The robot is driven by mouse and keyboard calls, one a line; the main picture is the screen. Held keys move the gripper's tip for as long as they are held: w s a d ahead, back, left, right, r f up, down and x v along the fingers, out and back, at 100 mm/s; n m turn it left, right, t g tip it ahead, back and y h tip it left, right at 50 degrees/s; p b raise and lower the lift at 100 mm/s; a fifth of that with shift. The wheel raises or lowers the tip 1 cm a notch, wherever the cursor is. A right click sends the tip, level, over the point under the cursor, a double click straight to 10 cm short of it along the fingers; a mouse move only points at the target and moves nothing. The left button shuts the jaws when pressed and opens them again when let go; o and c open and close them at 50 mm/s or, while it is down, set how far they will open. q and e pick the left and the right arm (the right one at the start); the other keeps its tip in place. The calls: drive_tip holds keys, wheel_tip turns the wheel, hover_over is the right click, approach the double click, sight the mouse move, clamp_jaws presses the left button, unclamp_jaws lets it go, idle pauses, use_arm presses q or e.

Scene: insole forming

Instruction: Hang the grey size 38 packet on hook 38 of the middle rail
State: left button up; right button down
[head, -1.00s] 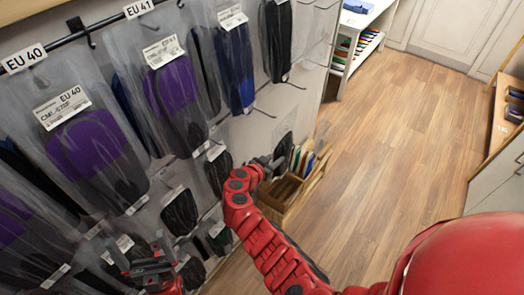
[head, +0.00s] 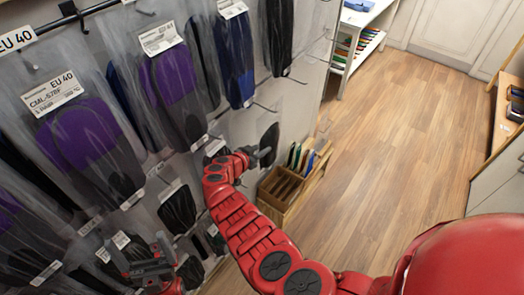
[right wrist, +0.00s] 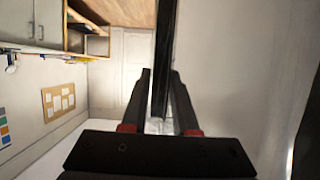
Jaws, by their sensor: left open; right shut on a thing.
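My right gripper (head: 264,154) is shut on a clear packet with a dark grey insole (head: 269,143), held upright beside the hanging packets. In the right wrist view the packet shows edge-on as a thin dark strip (right wrist: 163,60) between the fingers (right wrist: 160,85). Its size label cannot be read. My left gripper (head: 150,264) is open and empty, low in front of the lower packets. Lower dark packets, such as one (head: 178,210), hang beneath the top rail (head: 85,14). Hook 38 and its number cannot be made out; the arm and packets hide part of the middle rail.
Purple-and-grey packets (head: 90,145) with EU 40 labels hang at the left, and a blue one (head: 234,65) further along. Bare hook ends stick out near the held packet. A wooden box (head: 284,186) with dividers stands below. The wooden floor (head: 400,130) is clear.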

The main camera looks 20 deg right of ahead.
drive_tip(key=shift+d, duration=0.1)
drive_tip(key=shift+f, duration=0.2)
drive_tip(key=c, duration=1.1)
unclamp_jaws()
drive_tip(key=shift+c, duration=0.2)
drive_tip(key=o, duration=0.5)
drive_tip(key=shift+c, duration=0.2)
drive_tip(key=shift+r, duration=0.1)
